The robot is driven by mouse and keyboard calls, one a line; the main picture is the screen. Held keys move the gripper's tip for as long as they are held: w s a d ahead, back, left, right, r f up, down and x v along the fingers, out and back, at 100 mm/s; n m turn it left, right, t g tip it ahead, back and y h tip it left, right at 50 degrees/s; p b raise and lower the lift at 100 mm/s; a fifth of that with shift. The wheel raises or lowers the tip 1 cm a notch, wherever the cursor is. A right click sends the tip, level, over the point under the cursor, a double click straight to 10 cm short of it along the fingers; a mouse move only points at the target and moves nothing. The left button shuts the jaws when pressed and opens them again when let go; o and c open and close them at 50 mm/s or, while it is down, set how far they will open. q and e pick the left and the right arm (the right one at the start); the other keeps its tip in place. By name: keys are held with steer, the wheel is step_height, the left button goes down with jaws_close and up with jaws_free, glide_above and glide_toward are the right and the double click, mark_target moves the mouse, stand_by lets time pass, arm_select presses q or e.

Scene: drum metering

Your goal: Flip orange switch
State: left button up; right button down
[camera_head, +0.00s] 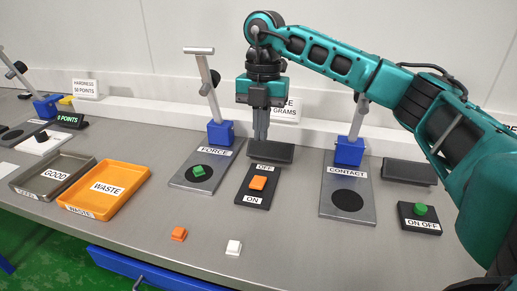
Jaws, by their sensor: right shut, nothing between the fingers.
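The orange switch (258,183) sits on a dark plate (254,200) labelled OFF at its far end and ON at its near end. My right gripper (261,138) points down above the far end of this plate, behind the switch, near the OFF label. Its fingers are together and hold nothing. A gap shows between the fingertips and the orange switch in the picture; I cannot tell the exact height. My left gripper is not in view.
A FORCE stand (214,158) with a green block (198,171) is left of the switch; a CONTACT stand (347,180) and green button (420,209) are right. Orange WASTE (137,170) and grey GOOD (28,186) trays lie left. Orange (179,233) and white (233,247) blocks lie in front.

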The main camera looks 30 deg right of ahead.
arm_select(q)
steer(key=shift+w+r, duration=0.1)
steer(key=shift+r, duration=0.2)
arm_select(e)
steer(key=shift+w+d+r, duration=0.1)
steer(key=shift+r, duration=1.7)
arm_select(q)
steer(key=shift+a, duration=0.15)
arm_select(e)
steer(key=shift+f, duration=0.1)
